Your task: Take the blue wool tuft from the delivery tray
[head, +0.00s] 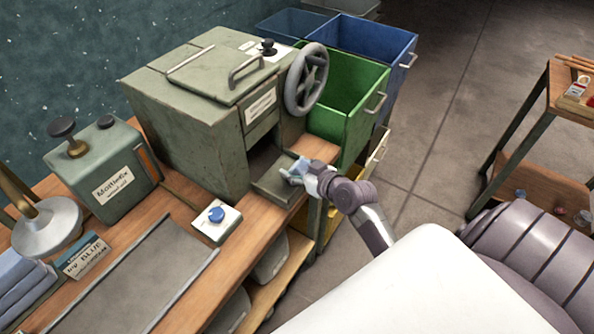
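The delivery tray (270,187) is a small dark tray at the front opening of the green machine, at the bench's right edge. My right gripper (290,172) is over the tray, its fingers pointing left. A pale blue patch, which looks like the blue wool tuft (302,164), shows at its fingers. It is small and partly covered, so I cannot tell whether the fingers are closed on it. My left gripper is out of view.
The green machine (190,110) with a grey handwheel (306,80) stands behind the tray. Green (345,130) and blue (385,45) bins stand beyond it. A blue-button box (217,220) sits left of the tray.

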